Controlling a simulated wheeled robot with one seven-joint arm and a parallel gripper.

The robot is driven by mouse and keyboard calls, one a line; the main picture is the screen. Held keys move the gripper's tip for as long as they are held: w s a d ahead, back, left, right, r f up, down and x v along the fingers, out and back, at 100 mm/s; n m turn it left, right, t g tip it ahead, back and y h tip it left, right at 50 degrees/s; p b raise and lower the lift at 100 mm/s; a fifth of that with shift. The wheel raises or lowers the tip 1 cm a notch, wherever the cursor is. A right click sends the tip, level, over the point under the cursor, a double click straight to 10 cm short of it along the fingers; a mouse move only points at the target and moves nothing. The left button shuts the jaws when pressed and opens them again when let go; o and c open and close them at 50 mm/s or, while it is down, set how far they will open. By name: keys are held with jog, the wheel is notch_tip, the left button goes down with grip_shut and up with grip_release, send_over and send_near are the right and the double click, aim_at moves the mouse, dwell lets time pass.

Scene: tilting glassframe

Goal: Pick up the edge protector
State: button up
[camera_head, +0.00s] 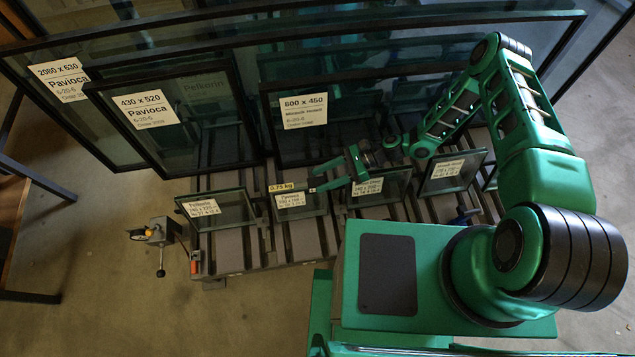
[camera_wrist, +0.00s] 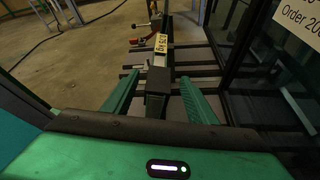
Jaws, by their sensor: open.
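The edge protector, a narrow strip with a yellow "0.75 kg" label (camera_head: 281,187), sits along the top edge of a small framed glass pane (camera_head: 300,204) in the head view. In the wrist view the edge protector (camera_wrist: 160,59) runs away from me along the picture's middle, with a dark block at its near end. My gripper (camera_head: 333,172) is at the right end of the strip. In the wrist view my gripper (camera_wrist: 157,100) is open, one green finger on each side of the dark block, with gaps visible. I cannot tell the fingers' exact height relative to the strip.
Large dark-framed panes stand behind, including the 600 x 450 pane (camera_head: 303,112) close to my gripper. Small panes stand left (camera_head: 218,209) and right (camera_head: 453,172) on the slatted rack (camera_head: 228,252). A clamp-like tool (camera_head: 157,233) is at the rack's left end. Floor is open at left.

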jog(key=c, duration=1.1)
jog(key=shift+w, duration=0.1)
